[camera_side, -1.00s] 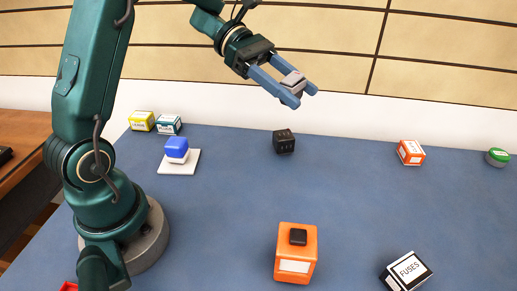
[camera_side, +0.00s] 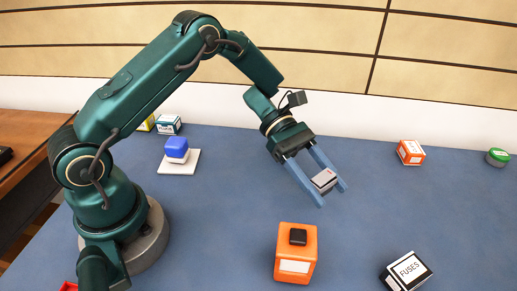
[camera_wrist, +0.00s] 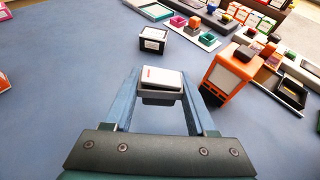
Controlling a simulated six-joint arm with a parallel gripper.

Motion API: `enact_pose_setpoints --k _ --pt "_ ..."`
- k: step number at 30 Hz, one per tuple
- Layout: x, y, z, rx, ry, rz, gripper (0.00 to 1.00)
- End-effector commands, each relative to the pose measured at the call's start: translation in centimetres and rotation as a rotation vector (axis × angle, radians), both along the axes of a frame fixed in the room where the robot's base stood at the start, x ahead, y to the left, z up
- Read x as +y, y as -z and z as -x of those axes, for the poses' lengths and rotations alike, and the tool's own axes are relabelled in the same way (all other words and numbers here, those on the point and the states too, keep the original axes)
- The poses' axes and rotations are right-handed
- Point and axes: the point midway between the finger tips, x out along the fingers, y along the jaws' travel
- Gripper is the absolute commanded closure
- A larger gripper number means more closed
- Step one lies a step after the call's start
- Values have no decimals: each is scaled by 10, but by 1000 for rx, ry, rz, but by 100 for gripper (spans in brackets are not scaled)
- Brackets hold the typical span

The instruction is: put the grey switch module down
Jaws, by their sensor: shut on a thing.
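The grey switch module (camera_side: 324,180) is between the two blue fingers of my gripper (camera_side: 323,188) in the side view. My gripper is shut on it. In the wrist view the module (camera_wrist: 160,82) shows a pale top with a small red mark and a darker grey body, near the fingertips of my gripper (camera_wrist: 162,90). It appears held above the blue table (camera_side: 225,225); the exact height is hard to tell.
An orange box (camera_side: 297,252) with a black block on top stands in front of the gripper. A fuses box (camera_side: 408,271) is at front right. An orange-white box (camera_side: 411,152) and green-topped round item (camera_side: 497,157) stand back right.

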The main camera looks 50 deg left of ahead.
Motion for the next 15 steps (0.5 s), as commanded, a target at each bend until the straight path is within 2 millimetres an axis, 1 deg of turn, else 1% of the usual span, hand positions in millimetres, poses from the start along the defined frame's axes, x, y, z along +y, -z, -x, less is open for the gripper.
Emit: enact_pose_setpoints --k 1,3,6,10,15 --pt "-10 6 2 4 5 -1 97" --pt "-19 12 1 2 3 -1 97" --pt "-27 16 0 0 1 0 97" --pt "-30 24 0 1 -2 -1 97" --pt "-29 47 0 5 -2 0 97"
